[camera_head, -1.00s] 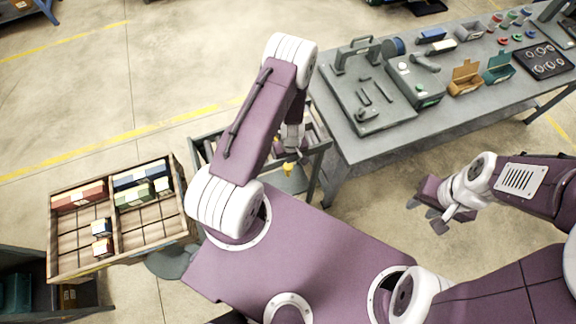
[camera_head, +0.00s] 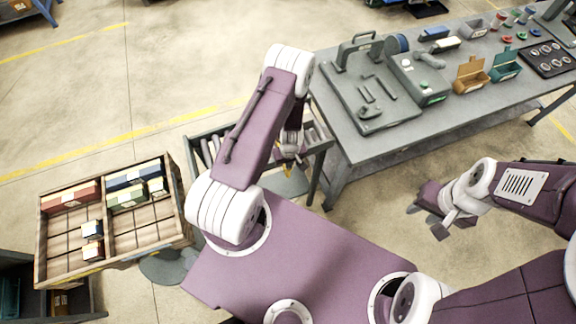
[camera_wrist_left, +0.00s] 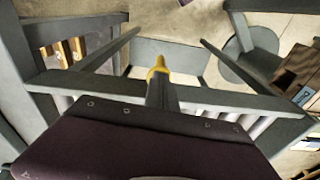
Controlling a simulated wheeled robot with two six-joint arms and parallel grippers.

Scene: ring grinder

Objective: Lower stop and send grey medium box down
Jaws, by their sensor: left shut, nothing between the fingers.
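My left gripper (camera_head: 292,154) is shut and empty, low over a grey roller rack (camera_head: 207,150). In the left wrist view, a grey post with a yellow tip (camera_wrist_left: 159,68) stands out just beyond my gripper's dark body; whether they touch I cannot tell. I take the post for the stop. My left arm hides much of the rack in the head view. My right gripper (camera_head: 432,219) appears open and empty, right of the rack.
A wooden tray (camera_head: 75,264) with red, blue, green and smaller boxes stands left of the rack. The metal bench (camera_head: 400,140) carries a grinder (camera_head: 415,80), orange (camera_head: 471,75) and teal (camera_head: 505,66) bins and a ring board. Open floor lies behind the rack.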

